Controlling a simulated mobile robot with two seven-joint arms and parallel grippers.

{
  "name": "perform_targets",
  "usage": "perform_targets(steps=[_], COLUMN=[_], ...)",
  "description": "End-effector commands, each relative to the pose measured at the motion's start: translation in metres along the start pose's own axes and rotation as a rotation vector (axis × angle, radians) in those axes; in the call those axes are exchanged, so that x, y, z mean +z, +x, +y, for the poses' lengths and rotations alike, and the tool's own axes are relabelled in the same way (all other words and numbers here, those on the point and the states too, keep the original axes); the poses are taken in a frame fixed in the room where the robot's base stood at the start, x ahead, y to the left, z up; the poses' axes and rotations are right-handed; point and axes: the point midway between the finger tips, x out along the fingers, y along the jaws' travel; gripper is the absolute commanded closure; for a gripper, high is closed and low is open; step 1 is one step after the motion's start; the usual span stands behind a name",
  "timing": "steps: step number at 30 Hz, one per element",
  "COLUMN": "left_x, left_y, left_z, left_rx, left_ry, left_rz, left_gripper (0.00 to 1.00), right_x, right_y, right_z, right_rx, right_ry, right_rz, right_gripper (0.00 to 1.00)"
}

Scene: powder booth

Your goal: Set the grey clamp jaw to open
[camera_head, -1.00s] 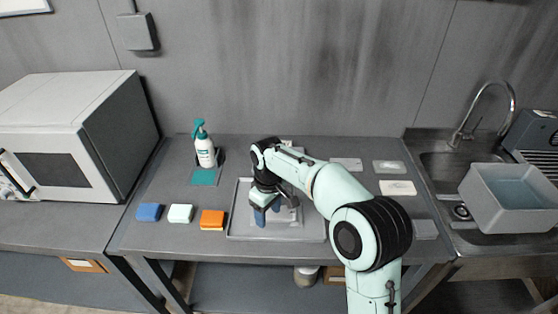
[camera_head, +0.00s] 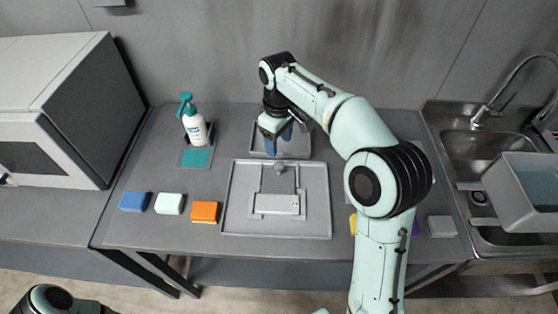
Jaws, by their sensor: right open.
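A grey clamp fixture sits in the large grey tray (camera_head: 232,205) at the middle of the bench. It has a pale grey crosspiece (camera_head: 277,204) at the front, thin side rails and a small round knob (camera_head: 279,168) at the back. I cannot tell which part is the clamp jaw or how it is set. My right gripper (camera_head: 278,140) has blue fingers, is open and empty, and hangs behind the knob, over a smaller tray (camera_head: 296,150), apart from the fixture. My left gripper is out of view.
Blue (camera_head: 134,202), pale green (camera_head: 169,203) and orange (camera_head: 204,212) blocks lie left of the tray. A pump bottle (camera_head: 195,128) stands behind them. A sink (camera_head: 470,150) with a grey bin (camera_head: 520,190) is at the right. My right arm covers the bench's right part.

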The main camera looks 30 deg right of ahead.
Motion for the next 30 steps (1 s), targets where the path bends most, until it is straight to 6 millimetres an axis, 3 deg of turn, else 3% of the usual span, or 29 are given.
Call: perform_targets(steps=[3, 12, 18, 26, 27, 30], left_x=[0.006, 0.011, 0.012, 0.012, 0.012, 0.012], left_y=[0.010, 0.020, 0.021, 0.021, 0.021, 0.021], left_z=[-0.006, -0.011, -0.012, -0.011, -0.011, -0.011], left_rx=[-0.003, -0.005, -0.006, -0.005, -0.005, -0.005], left_ry=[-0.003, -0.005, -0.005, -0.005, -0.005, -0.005], left_rz=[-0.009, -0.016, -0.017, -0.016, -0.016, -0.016], left_gripper=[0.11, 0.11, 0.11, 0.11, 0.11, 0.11], right_x=[0.002, 0.001, 0.000, 0.000, 0.000, 0.000], right_y=[0.032, 0.082, 0.094, 0.095, 0.095, 0.095], right_z=[0.000, 0.000, 0.000, 0.000, 0.000, 0.000], right_rx=[-0.003, -0.002, 0.000, 0.000, 0.000, 0.000], right_ry=[0.002, 0.001, 0.001, 0.001, 0.001, 0.001], right_rz=[-0.007, -0.003, 0.000, 0.000, 0.000, 0.000], right_gripper=[0.41, 0.41, 0.41, 0.41, 0.48, 0.80])
